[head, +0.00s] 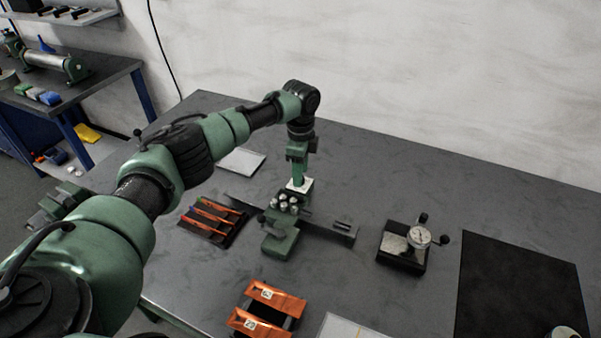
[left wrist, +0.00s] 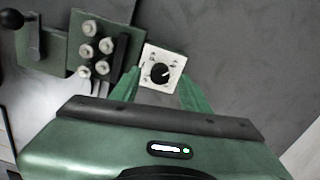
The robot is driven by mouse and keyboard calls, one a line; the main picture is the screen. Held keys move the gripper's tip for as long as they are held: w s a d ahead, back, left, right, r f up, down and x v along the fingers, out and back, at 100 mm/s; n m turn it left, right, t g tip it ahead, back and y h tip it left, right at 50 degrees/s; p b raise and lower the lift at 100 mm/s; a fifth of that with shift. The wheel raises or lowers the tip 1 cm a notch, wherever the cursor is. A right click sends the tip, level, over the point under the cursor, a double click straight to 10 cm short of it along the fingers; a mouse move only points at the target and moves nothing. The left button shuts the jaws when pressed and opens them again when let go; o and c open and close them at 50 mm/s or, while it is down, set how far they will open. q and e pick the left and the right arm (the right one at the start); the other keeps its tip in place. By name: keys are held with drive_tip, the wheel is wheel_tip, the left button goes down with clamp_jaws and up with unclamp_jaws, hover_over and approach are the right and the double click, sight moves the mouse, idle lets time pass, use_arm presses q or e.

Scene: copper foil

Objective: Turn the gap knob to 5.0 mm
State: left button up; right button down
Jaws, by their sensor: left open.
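The gap knob (left wrist: 160,73) is a black round knob on a white square dial plate (left wrist: 152,83). In the left wrist view it sits between the two green fingertips of my left gripper (left wrist: 160,85), which are open and apart from the knob. In the head view my left gripper (head: 299,172) points straight down over the white plate at the back of the green device (head: 281,240), and hides the knob. The knob's scale marks are too small to read.
The device has several pale round rollers (head: 285,202) beside the plate and a black-knobbed lever (left wrist: 12,19). A dial gauge (head: 419,237) stands to the right, orange foil pieces (head: 275,298) lie in front, and a rack of strips (head: 211,219) lies left. A black mat (head: 520,285) is far right.

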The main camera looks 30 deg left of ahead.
use_arm(q)
drive_tip(key=shift+f, duration=0.7)
use_arm(e)
drive_tip(key=shift+a+r, duration=0.1)
drive_tip(key=shift+a, duration=0.05)
drive_tip(key=shift+a, duration=0.15)
use_arm(q)
clamp_jaws()
use_arm(e)
drive_tip(key=shift+a, duration=0.1)
drive_tip(key=shift+r, duration=0.15)
